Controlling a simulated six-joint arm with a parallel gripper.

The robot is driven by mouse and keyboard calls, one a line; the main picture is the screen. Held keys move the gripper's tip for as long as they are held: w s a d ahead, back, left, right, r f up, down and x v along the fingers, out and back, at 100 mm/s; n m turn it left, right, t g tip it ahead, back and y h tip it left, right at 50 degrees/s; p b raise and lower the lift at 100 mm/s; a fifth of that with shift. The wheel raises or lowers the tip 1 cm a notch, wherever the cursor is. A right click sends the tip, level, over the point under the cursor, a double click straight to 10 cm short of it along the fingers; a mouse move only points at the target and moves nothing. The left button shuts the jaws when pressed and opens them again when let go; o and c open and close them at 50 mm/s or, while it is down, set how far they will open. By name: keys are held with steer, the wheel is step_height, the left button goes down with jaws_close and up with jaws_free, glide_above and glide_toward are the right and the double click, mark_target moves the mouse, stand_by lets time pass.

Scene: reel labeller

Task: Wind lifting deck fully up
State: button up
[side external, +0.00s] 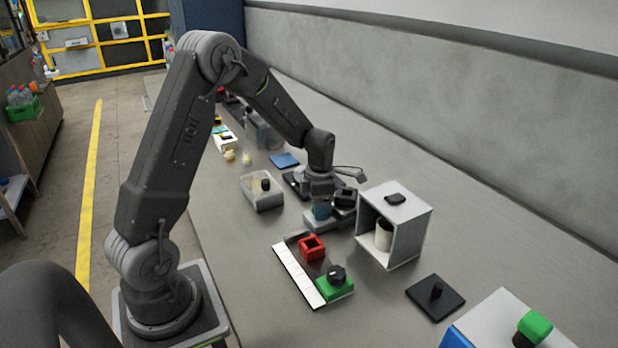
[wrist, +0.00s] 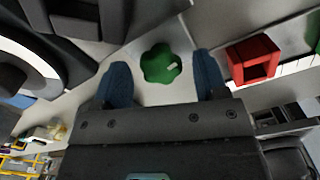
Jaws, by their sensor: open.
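In the wrist view a green lobed knob (wrist: 166,64) with a pale mark sits on a light grey surface (wrist: 150,34). My gripper (wrist: 162,80) is open, its two blue fingers on the left and right of the knob with gaps; I cannot tell whether the tips reach down around it. In the side external view my gripper (side external: 322,212) is low over a pale base (side external: 317,225) beside a white open-fronted box (side external: 410,226), and it hides the green knob. I cannot tell for sure which part is the lifting deck.
A red hollow block (side external: 312,248) and a green block with a black knob (side external: 335,285) stand on a strip in front. A clear container (side external: 262,195) is left, a blue plate (side external: 285,160) behind. Bare table lies along the wall.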

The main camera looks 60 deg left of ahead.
step_height(320, 180, up, 14)
steer(key=s+d+m+t+y, duration=0.1)
steer(key=s+m+t, duration=0.1)
steer(key=m, duration=1.1)
steer(key=s+d+f+m+t+y, duration=0.1)
steer(key=s+m+t, duration=0.1)
steer(key=m, duration=1.1)
steer(key=shift+s+d, duration=0.4)
steer(key=shift+s, duration=0.3)
